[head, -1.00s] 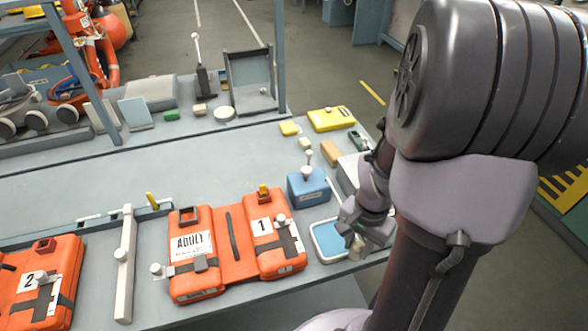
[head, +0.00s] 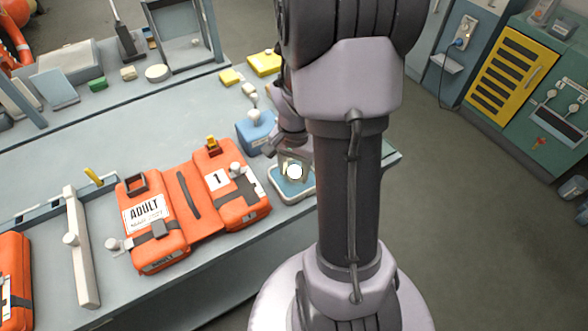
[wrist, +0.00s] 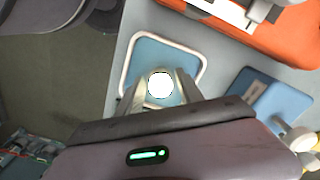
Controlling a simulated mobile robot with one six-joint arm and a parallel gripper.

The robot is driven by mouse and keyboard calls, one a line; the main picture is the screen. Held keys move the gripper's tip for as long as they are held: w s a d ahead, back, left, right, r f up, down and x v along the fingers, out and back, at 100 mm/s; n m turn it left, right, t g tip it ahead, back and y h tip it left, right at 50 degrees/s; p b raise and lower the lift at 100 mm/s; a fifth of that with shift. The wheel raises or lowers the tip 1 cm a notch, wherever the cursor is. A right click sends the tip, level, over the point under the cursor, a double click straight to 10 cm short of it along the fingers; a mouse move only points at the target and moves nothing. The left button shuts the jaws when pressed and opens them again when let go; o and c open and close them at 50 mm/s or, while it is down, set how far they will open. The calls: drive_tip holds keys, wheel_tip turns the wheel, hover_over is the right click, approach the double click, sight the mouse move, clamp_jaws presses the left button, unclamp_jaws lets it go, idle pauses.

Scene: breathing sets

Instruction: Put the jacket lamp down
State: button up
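The jacket lamp (head: 295,172) shows as a bright white round spot at the fingertips of my gripper (head: 294,162). In the wrist view the lamp (wrist: 160,85) sits between the two fingers of my gripper (wrist: 160,92), which look closed on its sides. Both are over the blue tray with a white rim (head: 312,191); the tray (wrist: 149,45) fills the middle of the wrist view. I cannot tell whether the lamp touches the tray floor. The lamp's lower part is hidden by its glare and the fingers.
An orange life jacket marked ADULT and 1 (head: 183,190) lies left of the tray. A blue box with a white knob (head: 254,136) stands behind the tray. Yellow pieces (head: 264,63) lie farther back. The bench's right edge is close to the tray.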

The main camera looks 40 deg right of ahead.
sight(294, 169)
drive_tip(key=shift+o, duration=0.2)
wheel_tip(294, 169, up, 12)
drive_tip(key=r+p, duration=0.1)
drive_tip(key=p, duration=0.4)
drive_tip(key=a+r+n+t, duration=0.2)
drive_tip(key=a+r+n, duration=0.2)
drive_tip(key=a+r, duration=0.45)
drive_tip(key=s+a+r+n+t+y+b, duration=0.1)
drive_tip(key=s+a+n+t, duration=0.1)
drive_tip(key=a, duration=0.5)
drive_tip(key=s+a+r+n+t+y+b, duration=0.1)
drive_tip(key=s+a+n, duration=0.2)
drive_tip(key=s+a, duration=0.2)
drive_tip(key=shift+a+r+n+t+b, duration=0.3)
drive_tip(key=shift+a+t+b, duration=0.1)
drive_tip(key=shift+a, duration=1.25)
